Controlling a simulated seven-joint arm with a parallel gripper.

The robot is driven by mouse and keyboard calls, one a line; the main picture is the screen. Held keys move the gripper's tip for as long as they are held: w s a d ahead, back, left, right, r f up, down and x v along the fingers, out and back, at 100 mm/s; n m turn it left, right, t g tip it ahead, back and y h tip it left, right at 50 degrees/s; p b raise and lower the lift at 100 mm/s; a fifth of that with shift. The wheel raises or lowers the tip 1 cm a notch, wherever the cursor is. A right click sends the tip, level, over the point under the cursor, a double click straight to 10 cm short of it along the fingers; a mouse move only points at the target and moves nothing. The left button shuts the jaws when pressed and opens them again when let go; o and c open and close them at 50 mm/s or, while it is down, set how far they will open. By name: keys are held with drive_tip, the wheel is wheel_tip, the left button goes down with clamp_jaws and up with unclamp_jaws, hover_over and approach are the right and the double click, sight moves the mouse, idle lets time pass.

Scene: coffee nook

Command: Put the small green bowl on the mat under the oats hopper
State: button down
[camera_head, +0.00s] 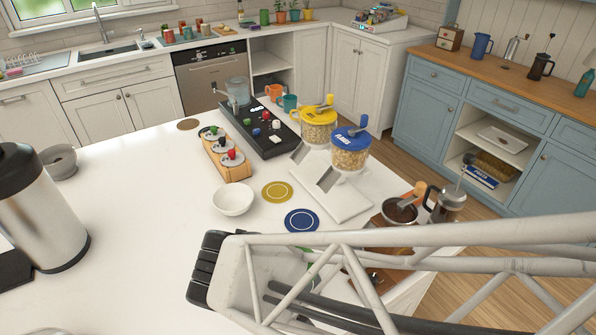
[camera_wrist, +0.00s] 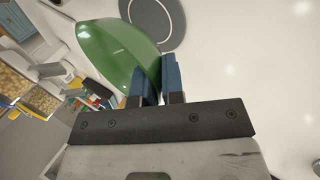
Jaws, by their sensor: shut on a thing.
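The small green bowl (camera_wrist: 115,50) is tilted at the fingers of my gripper (camera_wrist: 156,78) in the wrist view. The blue fingers are shut on its rim, above the white counter. In the head view my arm hides most of the bowl, and only a bit of green shows (camera_head: 309,262). Two hoppers stand on a white base: one with a yellow lid (camera_head: 319,115), one with a blue lid (camera_head: 351,139). I cannot surely read which label says oats. A yellow mat (camera_head: 277,191) and a blue mat (camera_head: 301,220) lie in front of them, both empty.
A white bowl (camera_head: 233,199) stands left of the yellow mat. A grey ringed disc (camera_wrist: 157,22) lies beyond the green bowl in the wrist view. A wooden rack (camera_head: 226,158), black tray (camera_head: 258,128) and large metal flask (camera_head: 40,210) stand on the counter.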

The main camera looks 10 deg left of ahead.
drive_tip(key=w+n, duration=0.1)
drive_tip(key=w, duration=0.3)
drive_tip(key=w+n+t+y, duration=0.1)
drive_tip(key=w, duration=0.4)
drive_tip(key=w+n, duration=0.2)
drive_tip(key=w, duration=0.3)
drive_tip(key=shift+w+r+t+y, duration=0.2)
drive_tip(key=shift+r+t+y, duration=0.1)
drive_tip(key=shift+y, duration=0.1)
drive_tip(key=shift+w+a, duration=0.1)
drive_tip(key=shift+a, duration=0.05)
hover_over(275, 197)
drive_tip(key=s, duration=0.2)
drive_tip(key=shift+s+f, duration=0.2)
drive_tip(key=shift+f, duration=0.6)
drive_tip(key=shift+f, duration=1.75)
drive_tip(key=shift+f, duration=0.1)
drive_tip(key=c, duration=1.2)
unclamp_jaws()
